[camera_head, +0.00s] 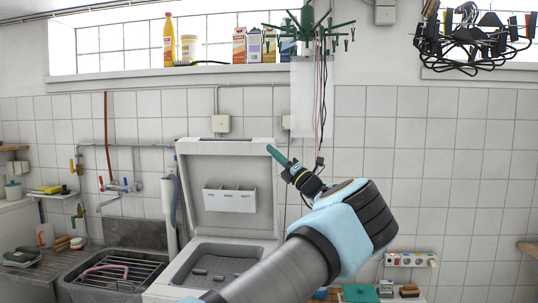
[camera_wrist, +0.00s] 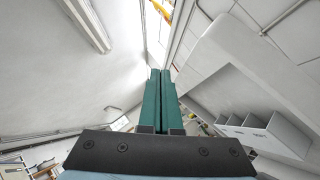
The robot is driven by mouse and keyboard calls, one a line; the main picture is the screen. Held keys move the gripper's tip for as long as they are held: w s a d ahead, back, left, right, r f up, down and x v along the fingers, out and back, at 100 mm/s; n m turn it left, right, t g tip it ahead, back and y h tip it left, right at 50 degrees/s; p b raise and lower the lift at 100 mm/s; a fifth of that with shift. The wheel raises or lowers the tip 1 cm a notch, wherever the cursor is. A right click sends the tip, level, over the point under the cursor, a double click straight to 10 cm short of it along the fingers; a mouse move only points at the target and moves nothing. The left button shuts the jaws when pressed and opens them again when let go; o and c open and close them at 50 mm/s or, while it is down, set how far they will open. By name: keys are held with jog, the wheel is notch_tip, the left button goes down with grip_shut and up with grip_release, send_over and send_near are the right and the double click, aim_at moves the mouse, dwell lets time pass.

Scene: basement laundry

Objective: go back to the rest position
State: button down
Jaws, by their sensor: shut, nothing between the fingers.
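My gripper (camera_head: 277,155) is raised in front of the open lid of a grey machine in the head view. Its green fingers point up and to the left. In the wrist view the two green fingers of my gripper (camera_wrist: 160,100) lie side by side, shut, with nothing held. My light blue and black arm reaches up from the bottom of the head view. It hides part of the tiled wall and the bench behind it.
The open lid (camera_head: 210,165) with a three-part holder (camera_head: 230,198) stands behind my gripper. A sink (camera_head: 112,275) with a rack is at left. Bottles and cartons stand on the window ledge (camera_head: 200,70). A green hanger (camera_head: 307,30) and a black hanger (camera_head: 470,40) hang above. A socket strip (camera_head: 410,259) is at right.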

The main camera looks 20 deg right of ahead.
jog(key=s+d+f+b, duration=0.1)
jog(key=s+d+b, duration=0.1)
jog(key=s, duration=0.4)
jog(key=w+a+f+n+g+y, duration=0.1)
jog(key=w+a+f+n+g, duration=0.2)
jog(key=a, duration=0.4)
jog(key=w+a+f+n+g, duration=0.2)
jog(key=a+f+g, duration=0.1)
jog(key=a, duration=0.5)
jog(key=w+a+f+n+g+y, duration=0.1)
jog(key=w+a+f+n+g, duration=0.2)
jog(key=a, duration=0.4)
jog(key=s+a+f+n+g+h, duration=0.1)
jog(key=s+a+f+n+g, duration=0.1)
jog(key=a+f+n+g, duration=0.3)
jog(key=s+a+f+n+g+h, duration=0.15)
jog(key=a+f, duration=0.25)
jog(key=a, duration=0.4)
jog(key=s+a+f+n+g+h, duration=0.2)
jog(key=s+a+f+n, duration=0.15)
jog(key=a, duration=0.25)
jog(key=s+a+f+n+g+h, duration=0.1)
jog(key=s+n+h, duration=0.3)
jog(key=s+n, duration=0.6)
jog(key=s+a+f+n+g+h, duration=0.1)
jog(key=s+f+n+h, duration=0.2)
jog(key=s+n, duration=0.8)
jog(key=s+h, duration=0.2)
jog(key=s, duration=0.1)
jog(key=shift+s, duration=0.2)
